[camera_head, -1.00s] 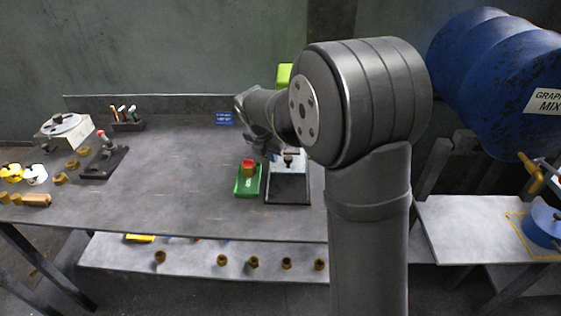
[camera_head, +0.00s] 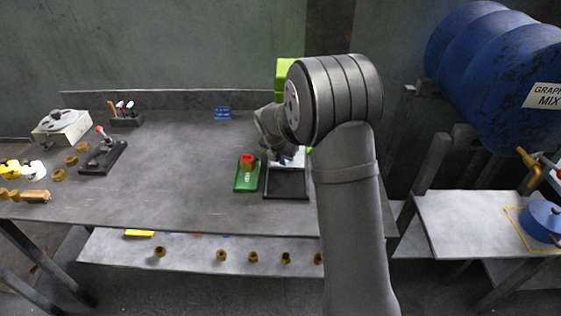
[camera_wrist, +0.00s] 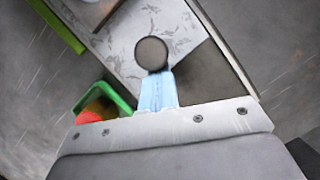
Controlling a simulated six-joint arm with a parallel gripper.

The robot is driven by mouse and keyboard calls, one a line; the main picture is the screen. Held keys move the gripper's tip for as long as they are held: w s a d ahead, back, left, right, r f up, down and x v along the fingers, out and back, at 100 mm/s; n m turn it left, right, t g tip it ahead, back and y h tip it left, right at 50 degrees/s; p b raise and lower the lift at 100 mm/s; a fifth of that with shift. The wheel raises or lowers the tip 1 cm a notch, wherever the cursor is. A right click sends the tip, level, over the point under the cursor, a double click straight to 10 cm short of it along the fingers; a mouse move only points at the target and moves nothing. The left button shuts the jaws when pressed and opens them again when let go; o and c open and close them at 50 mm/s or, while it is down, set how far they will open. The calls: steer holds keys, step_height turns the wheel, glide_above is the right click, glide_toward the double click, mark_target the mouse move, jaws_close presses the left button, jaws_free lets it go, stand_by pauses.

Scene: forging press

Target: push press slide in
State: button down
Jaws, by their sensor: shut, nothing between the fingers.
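The press (camera_head: 287,75) shows as a lime green frame, mostly hidden behind my arm in the head view. Its slide is a light grey metal plate (camera_wrist: 182,32) with a dark round knob (camera_wrist: 151,53). The plate lies over a dark tray-like base (camera_head: 286,186), whose front part is uncovered. My gripper (camera_head: 277,157) is over the slide in the head view. In the wrist view its pale blue fingers (camera_wrist: 157,80) are together and empty, with their tips right at the knob's near edge. I cannot tell for sure whether they touch it.
A green tray (camera_head: 246,183) with a red-topped brass piece (camera_head: 247,162) stands just left of the base. A black lever tool (camera_head: 103,157) and a pen holder (camera_head: 125,119) are farther left. The table middle is clear. A blue drum (camera_head: 490,75) is at right.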

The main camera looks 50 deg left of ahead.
steer(key=shift+w+a, duration=0.95)
steer(key=shift+a, duration=0.05)
steer(key=shift+w+a+r, duration=0.1)
steer(key=shift+w+a, duration=0.05)
steer(key=shift+w, duration=0.05)
steer(key=s, duration=0.2)
steer(key=s+d, duration=0.1)
steer(key=s, duration=0.1)
steer(key=shift+s+d, duration=0.15)
steer(key=v, duration=1)
steer(key=shift+f, duration=0.2)
